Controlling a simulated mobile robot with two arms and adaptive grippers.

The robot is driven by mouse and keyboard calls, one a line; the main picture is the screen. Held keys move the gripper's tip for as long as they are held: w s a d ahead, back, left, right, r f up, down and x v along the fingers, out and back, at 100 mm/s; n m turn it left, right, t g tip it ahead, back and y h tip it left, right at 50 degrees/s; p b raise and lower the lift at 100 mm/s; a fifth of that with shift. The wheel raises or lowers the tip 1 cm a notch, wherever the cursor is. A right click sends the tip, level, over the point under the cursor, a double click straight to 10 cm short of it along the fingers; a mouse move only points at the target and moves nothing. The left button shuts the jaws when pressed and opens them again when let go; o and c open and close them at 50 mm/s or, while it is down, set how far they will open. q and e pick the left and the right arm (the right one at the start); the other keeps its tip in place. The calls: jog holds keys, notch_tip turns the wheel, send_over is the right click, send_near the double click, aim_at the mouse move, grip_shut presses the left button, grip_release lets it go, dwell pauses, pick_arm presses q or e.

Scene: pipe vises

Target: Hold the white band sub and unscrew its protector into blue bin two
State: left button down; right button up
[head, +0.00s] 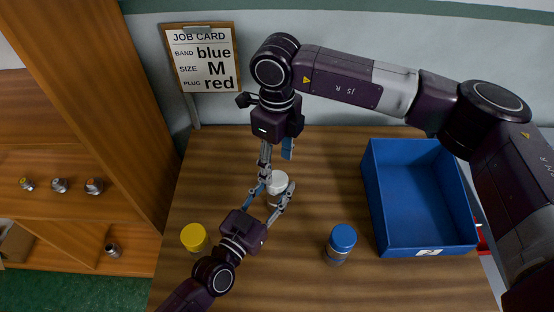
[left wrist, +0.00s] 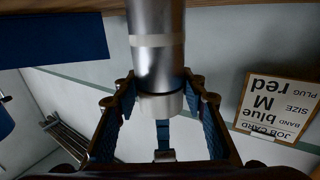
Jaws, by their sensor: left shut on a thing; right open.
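The white band sub is a silver cylinder (left wrist: 156,65) with a pale band, standing upright on the table; the left wrist view shows it upside down. Its white protector (head: 277,180) caps the upper end and also shows in the left wrist view (left wrist: 160,104). My left gripper (head: 276,188) is shut on the sub from the front, a finger on each side. My right gripper (head: 276,164) points down, open, just above and behind the protector, apart from it as far as I can tell. Blue bin two (head: 429,252) stands at the right, labelled 2 and empty.
A yellow-capped sub (head: 194,237) stands at the front left and a blue-capped one (head: 340,243) at the front right. A job card (head: 202,58) hangs behind. Shelves at the left hold several small plugs (head: 60,185). The table between the blue-capped sub and the bin is clear.

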aim_at(277, 178)
jog(key=shift+r+m, duration=0.65)
jog(key=shift+m, duration=0.55)
jog(key=shift+f, duration=3.9)
jog(key=shift+c, duration=0.7)
jog(key=c, duration=1.1)
jog(key=n, duration=0.6)
jog(key=shift+n, duration=0.4)
jog(key=o, duration=1.3)
